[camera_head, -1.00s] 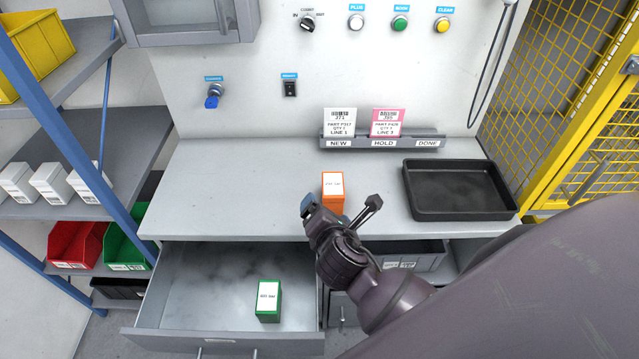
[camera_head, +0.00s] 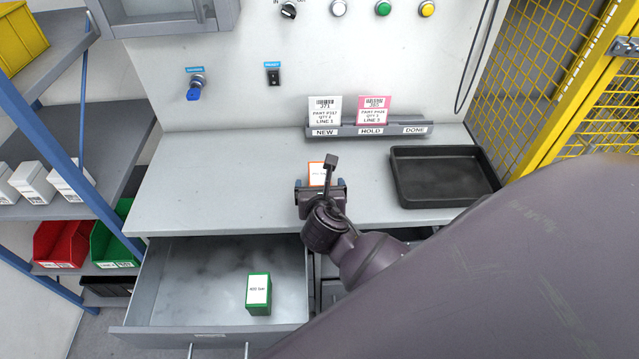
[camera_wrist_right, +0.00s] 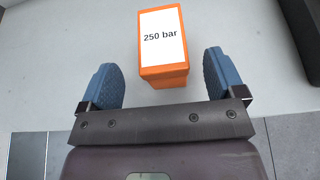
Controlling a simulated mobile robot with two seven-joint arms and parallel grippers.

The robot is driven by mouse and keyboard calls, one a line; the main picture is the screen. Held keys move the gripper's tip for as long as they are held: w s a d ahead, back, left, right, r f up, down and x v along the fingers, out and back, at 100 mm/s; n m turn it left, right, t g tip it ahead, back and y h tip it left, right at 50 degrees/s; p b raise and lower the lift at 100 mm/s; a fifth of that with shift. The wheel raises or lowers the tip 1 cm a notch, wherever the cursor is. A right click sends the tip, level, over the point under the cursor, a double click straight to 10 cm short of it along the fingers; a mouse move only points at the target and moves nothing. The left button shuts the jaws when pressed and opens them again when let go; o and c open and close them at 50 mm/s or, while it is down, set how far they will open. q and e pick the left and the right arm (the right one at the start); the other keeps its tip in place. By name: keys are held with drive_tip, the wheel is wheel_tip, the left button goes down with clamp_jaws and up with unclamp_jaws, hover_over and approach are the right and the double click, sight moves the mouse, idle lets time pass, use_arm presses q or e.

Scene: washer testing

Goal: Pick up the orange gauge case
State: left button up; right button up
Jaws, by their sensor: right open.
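The orange gauge case (camera_head: 317,172) stands on the grey worktop, its white label up and its lower part hidden behind my right gripper in the head view. In the right wrist view the orange gauge case (camera_wrist_right: 163,45) reads "250 bar" and sits just ahead of the fingertips, roughly midway between their lines. My right gripper (camera_head: 320,185) is open, its blue fingers (camera_wrist_right: 163,75) spread wider than the case, with nothing held. It is at the worktop's front part, facing the case. My left gripper is not in view.
A black tray (camera_head: 443,204) lies right of the case on the worktop (camera_head: 220,180). A card rack (camera_head: 366,130) stands behind. An open drawer (camera_head: 190,270) below holds a green case (camera_head: 258,294). The worktop left of the case is clear.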

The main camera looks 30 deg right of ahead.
sight(320, 184)
drive_tip(key=shift+f+x, duration=0.1)
drive_tip(key=shift+x, duration=1.25)
drive_tip(key=shift+f+x, duration=0.15)
drive_tip(key=shift+x, duration=1.2)
drive_tip(key=shift+s, duration=0.2)
drive_tip(key=c, duration=1.2)
